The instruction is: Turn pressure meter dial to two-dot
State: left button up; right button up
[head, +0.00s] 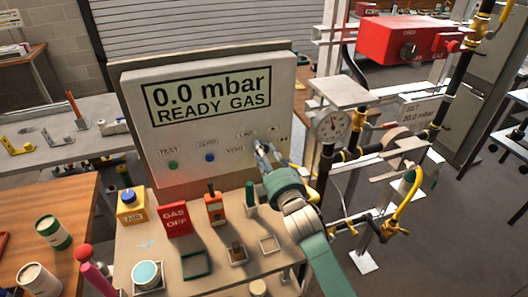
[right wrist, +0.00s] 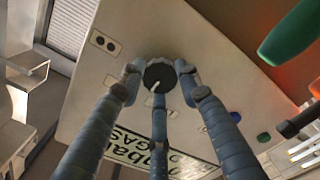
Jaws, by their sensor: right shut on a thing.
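The pressure meter (head: 280,75) is a pale box with a tilted face; its display reads "0.0 mbar READY GAS". Its dial (right wrist: 159,76) is a dark round knob with a white pointer line, seen in the right wrist view. The pointer runs from the knob's middle toward the lower left of that view. A pale plate with two dark dots (right wrist: 104,42) lies up and left of the knob there. My right gripper (head: 262,150) is at the meter's lower right, its fingers shut around the dial. In the head view the fingers hide the dial. My left gripper is not in view.
A green button (head: 173,165) and a blue button (head: 210,157) sit left of the dial. A bench below holds a red "GAS OFF" sign (head: 175,219) and several small items. A round gauge (head: 332,126) and yellow-black pipes stand close to the right of my arm.

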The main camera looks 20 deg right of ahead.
jog(key=shift+f+m+p, duration=0.15)
jog(key=shift+m+p, duration=0.5)
jog(key=shift+m, duration=2.6)
jog(key=shift+f+m+p, duration=0.15)
jog(key=shift+m+p, duration=0.5)
jog(key=shift+m, duration=2.6)
jog(key=o, duration=1.1)
jog(key=shift+o, duration=0.3)
jog(key=shift+r, duration=0.1)
jog(key=s, duration=1.2)
jog(key=shift+d, duration=0.15)
